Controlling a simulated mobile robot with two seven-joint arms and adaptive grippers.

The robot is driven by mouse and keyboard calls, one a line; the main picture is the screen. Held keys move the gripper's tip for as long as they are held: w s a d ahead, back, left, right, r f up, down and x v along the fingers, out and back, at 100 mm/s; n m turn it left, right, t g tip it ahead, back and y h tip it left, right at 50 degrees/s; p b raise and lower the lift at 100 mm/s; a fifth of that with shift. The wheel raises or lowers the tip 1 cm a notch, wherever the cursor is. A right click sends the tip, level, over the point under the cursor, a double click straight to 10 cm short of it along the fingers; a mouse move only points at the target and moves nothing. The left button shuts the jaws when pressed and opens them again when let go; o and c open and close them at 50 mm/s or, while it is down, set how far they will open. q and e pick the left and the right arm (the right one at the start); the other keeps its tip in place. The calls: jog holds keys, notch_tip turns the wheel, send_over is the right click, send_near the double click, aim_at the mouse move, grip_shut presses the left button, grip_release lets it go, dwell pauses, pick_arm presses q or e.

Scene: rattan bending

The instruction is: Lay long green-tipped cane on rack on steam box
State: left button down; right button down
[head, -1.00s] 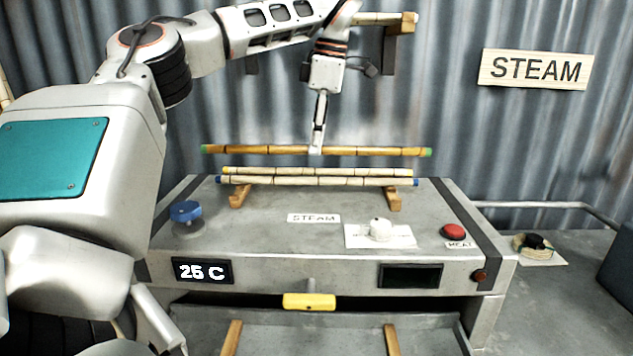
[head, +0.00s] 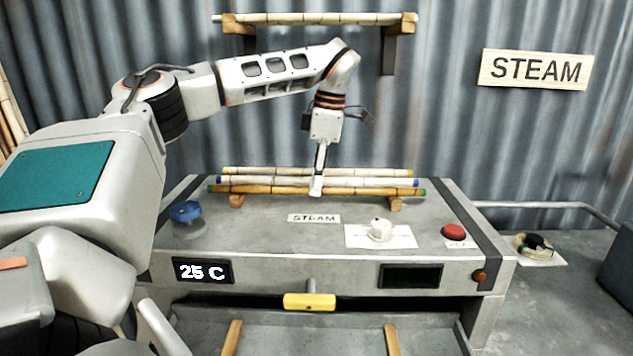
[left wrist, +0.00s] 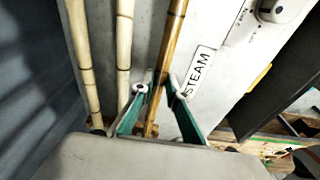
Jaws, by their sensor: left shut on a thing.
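The long green-tipped cane (head: 260,190) is golden brown with a green tip at each end. It lies level in front of two paler canes, one yellow-tipped (head: 260,171) and one blue-tipped (head: 260,181), over the wooden rack (head: 237,202) on the steam box (head: 270,240). My left gripper (head: 316,188) is shut on the green-tipped cane near its middle. The left wrist view shows the fingers (left wrist: 158,90) around this cane (left wrist: 172,45), beside the two pale canes. Whether the cane touches the rack I cannot tell. My right gripper is not in view.
The box top carries a blue knob (head: 186,212), a white dial (head: 380,229) and a red button (head: 453,231). A yellow handle (head: 309,301) is at the front. A wall shelf (head: 240,28) above holds canes. The box top in front of the rack is mostly clear.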

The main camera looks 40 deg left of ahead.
aim_at(324, 187)
pick_arm(q)
jog(key=shift+f, duration=0.1)
jog(key=c, duration=2)
grip_release()
jog(key=r, duration=0.4)
jog(key=d+r, duration=0.1)
jog(key=r, duration=0.3)
jog(key=w+r, duration=0.1)
jog(key=r, duration=0.3)
jog(key=shift+d, duration=0.15)
